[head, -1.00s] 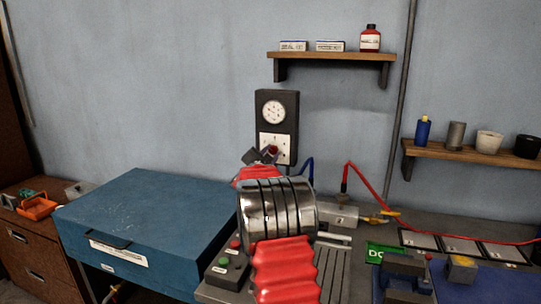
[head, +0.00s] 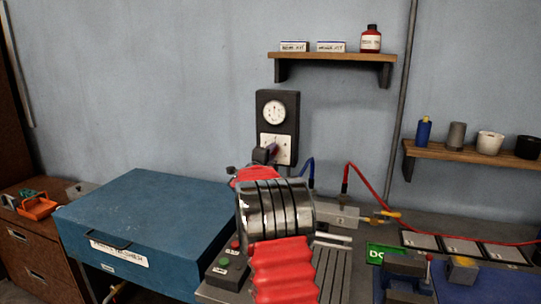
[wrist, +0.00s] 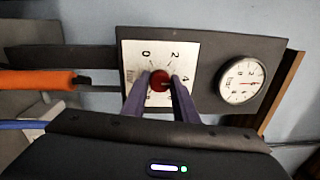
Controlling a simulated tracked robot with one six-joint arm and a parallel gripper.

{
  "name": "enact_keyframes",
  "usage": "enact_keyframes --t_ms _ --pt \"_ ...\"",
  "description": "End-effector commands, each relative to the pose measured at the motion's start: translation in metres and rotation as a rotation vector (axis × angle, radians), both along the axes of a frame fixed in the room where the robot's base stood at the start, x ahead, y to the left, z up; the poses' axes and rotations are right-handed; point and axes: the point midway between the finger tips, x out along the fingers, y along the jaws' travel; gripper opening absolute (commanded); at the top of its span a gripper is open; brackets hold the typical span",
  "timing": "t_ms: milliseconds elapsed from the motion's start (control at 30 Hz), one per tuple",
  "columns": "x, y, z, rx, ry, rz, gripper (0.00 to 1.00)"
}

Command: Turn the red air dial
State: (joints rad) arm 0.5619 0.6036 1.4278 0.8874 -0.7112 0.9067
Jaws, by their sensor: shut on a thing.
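The red air dial (wrist: 159,81) sits on a white numbered plate (wrist: 150,57) on a dark wall panel (wrist: 204,45). My gripper (wrist: 160,88) has one finger on each side of the dial and is shut on it. The lower part of the plate is partly hidden by the fingers. In the head view, my gripper (head: 270,153) is at the plate below the round gauge (head: 274,112), and it hides most of the dial. The gauge also shows in the wrist view (wrist: 242,80), to the right of the dial.
A blue box (head: 150,210) stands at the left below the panel. A wooden shelf (head: 330,57) with a red bottle is at the upper right. A blue hose and a red hose (head: 366,178) rise from the bench right of my arm. Bare wall lies left of the panel.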

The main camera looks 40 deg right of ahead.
Motion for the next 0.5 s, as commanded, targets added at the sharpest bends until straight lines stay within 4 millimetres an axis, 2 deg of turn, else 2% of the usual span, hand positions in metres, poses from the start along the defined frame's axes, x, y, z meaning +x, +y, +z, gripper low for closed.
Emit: enact_keyframes --t_ms 500 --pt "-0.0042 -0.0044 -0.0033 0.229 -0.433 -0.011 0.04"
